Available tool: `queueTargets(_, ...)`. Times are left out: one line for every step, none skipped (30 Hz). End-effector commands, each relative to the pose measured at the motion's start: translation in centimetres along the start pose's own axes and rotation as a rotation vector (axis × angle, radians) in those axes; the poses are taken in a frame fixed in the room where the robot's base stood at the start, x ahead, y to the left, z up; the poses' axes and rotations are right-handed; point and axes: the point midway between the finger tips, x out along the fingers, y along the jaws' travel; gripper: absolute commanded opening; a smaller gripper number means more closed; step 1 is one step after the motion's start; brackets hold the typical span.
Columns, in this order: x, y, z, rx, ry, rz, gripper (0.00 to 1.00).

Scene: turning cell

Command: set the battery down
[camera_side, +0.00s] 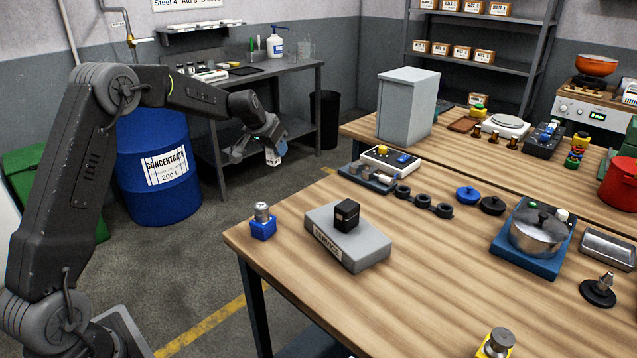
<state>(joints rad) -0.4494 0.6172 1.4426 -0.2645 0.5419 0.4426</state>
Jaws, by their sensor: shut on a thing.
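My gripper (276,146) hangs in the air to the left of the wooden table, in front of the dark workbench. It is shut on a small pale and blue thing, which I take to be the battery (273,157). Its details are too small to tell, and the fingers partly hide it. It is apart from any surface, with the floor showing below it.
A grey labelled block (362,249) with a black block (346,215) on top stands on the near table (420,310). A blue-based piece (263,222) sits at the table's left corner. A tall grey box (408,108) and a blue drum (155,190) stand nearby.

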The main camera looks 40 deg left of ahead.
Motion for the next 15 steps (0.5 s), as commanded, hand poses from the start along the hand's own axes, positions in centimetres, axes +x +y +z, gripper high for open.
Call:
queueTargets(-0.2, -0.2, 0.0, -0.001, 0.002, -0.001, 0.06)
queueTargets(-0.3, -0.3, 0.0, 0.000, 0.002, -0.001, 0.06)
queueTargets(-0.4, -0.3, -0.1, 0.000, 0.002, 0.000, 0.06)
queueTargets(-0.5, -0.4, -0.1, 0.000, 0.002, 0.000, 0.06)
queueTargets(-0.7, -0.4, -0.2, 0.000, 0.003, 0.000, 0.06)
queueTargets(-0.9, -0.4, -0.4, 0.000, 0.004, 0.000, 0.06)
queueTargets(-1.2, -0.4, -0.6, 0.001, 0.005, 0.000, 0.06)
queueTargets(-1.5, -0.4, -0.8, 0.001, 0.005, 0.000, 0.06)
queueTargets(-2.1, -0.4, -1.2, 0.000, 0.007, -0.001, 0.06)
queueTargets(-2.7, -0.4, -1.6, 0.000, 0.008, -0.001, 0.06)
queueTargets(-3.1, -0.4, -1.9, 0.000, 0.007, -0.001, 0.06)
queueTargets(-3.6, -0.4, -2.2, 0.001, 0.006, -0.001, 0.06)
queueTargets(-4.1, -0.4, -2.5, 0.001, 0.006, -0.001, 0.06)
queueTargets(-4.6, -0.4, -2.8, 0.000, 0.006, -0.001, 0.06)
queueTargets(-5.2, -0.3, -3.2, 0.000, 0.007, -0.001, 0.06)
